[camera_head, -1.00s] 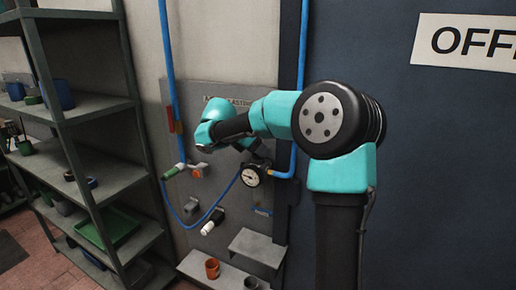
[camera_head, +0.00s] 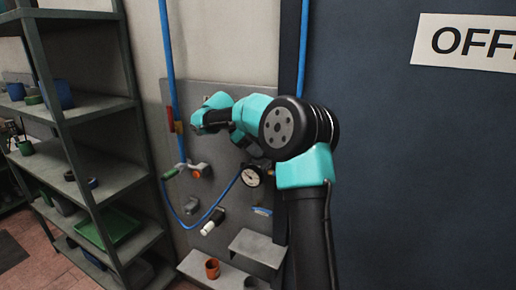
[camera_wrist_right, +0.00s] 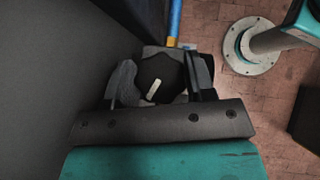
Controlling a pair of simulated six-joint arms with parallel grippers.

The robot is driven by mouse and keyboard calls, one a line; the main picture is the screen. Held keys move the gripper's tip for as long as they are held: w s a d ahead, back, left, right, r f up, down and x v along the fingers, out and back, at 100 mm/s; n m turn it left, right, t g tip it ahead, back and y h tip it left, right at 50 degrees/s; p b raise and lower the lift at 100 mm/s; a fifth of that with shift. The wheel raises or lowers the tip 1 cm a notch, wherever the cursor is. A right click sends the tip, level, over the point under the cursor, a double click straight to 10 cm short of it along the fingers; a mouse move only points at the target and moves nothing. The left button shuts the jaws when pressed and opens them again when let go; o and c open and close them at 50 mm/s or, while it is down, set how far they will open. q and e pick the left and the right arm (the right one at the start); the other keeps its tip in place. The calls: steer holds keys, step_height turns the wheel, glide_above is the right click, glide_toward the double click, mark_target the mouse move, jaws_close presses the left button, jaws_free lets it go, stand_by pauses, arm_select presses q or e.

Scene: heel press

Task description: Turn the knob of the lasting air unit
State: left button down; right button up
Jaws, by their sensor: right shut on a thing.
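The knob (camera_wrist_right: 162,76) is dark and rounded with a white pointer mark that slants in the right wrist view. My right gripper (camera_wrist_right: 160,82) has one finger on each side of it and is shut on it. A round white gauge (camera_head: 252,176) shows just below my right wrist. My left gripper is not in view.
A blue pipe (camera_head: 167,60) runs down the panel's left side to a fitting with an orange button (camera_head: 197,174). A blue hose (camera_head: 218,207) loops below. Small ledges hold an orange cup (camera_head: 212,268). Shelving (camera_head: 85,105) stands at left.

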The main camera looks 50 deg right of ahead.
stand_by(0.4)
steer(key=o, duration=0.9)
steer(key=n+t+h, duration=0.1)
steer(key=n, duration=0.1)
steer(key=n+t+h, duration=0.1)
steer(key=n+h, duration=0.1)
steer(key=n, duration=0.1)
steer(key=shift+s+t, duration=0.1)
steer(key=shift+t, duration=0.3)
steer(key=n+t, duration=0.2)
steer(key=n+t+h, duration=0.1)
steer(key=n, duration=0.2)
steer(key=shift+n+t+h, duration=0.3)
steer(key=shift+t, duration=0.1)
steer(key=v, duration=1.7)
steer(key=w+a+f+y, duration=0.2)
steer(key=a+f, duration=0.1)
steer(key=f, duration=0.7)
steer(key=w+a+f+m+y, duration=0.1)
steer(key=a+f, duration=0.3)
steer(key=f, duration=0.6)
steer(key=w+a+f+y, duration=0.3)
steer(key=a+f, duration=0.1)
steer(key=f, duration=0.7)
steer(key=shift+w+a+f+t, duration=0.1)
steer(key=shift+w+t, duration=0.2)
steer(key=shift+t, duration=0.1)
